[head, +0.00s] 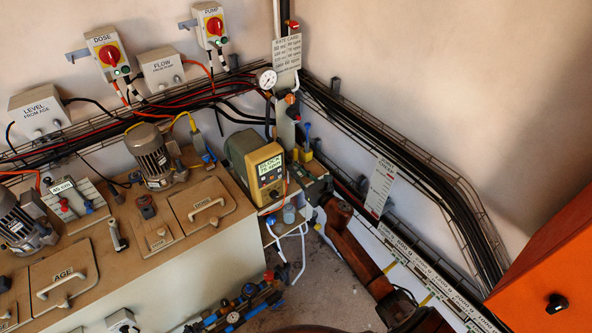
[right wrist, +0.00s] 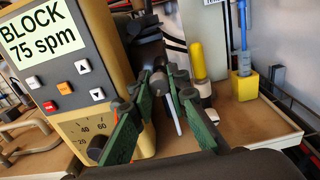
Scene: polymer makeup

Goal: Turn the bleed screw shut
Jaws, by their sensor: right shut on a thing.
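The dosing pump (head: 262,170) stands at the right end of the tank top, its display reading "BLOCK 75 spm". Its tan face (right wrist: 85,85) fills the left of the right wrist view, with a dark dial at the bottom. My right gripper (head: 306,178) is at the pump's right side. In the right wrist view its green fingers (right wrist: 160,90) close around a small grey knob (right wrist: 159,82), which appears to be the bleed screw, in front of the dark pump head. The fingers hide part of the knob, and its turned position cannot be read. My left gripper is not in view.
A yellow cylinder (right wrist: 197,62) and a yellow holder with a blue-handled tool (right wrist: 244,86) stand close right of the fingers. A thin white tube (right wrist: 178,128) hangs beneath. The wall cable tray (head: 400,150) and orange cabinet (head: 545,270) lie right.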

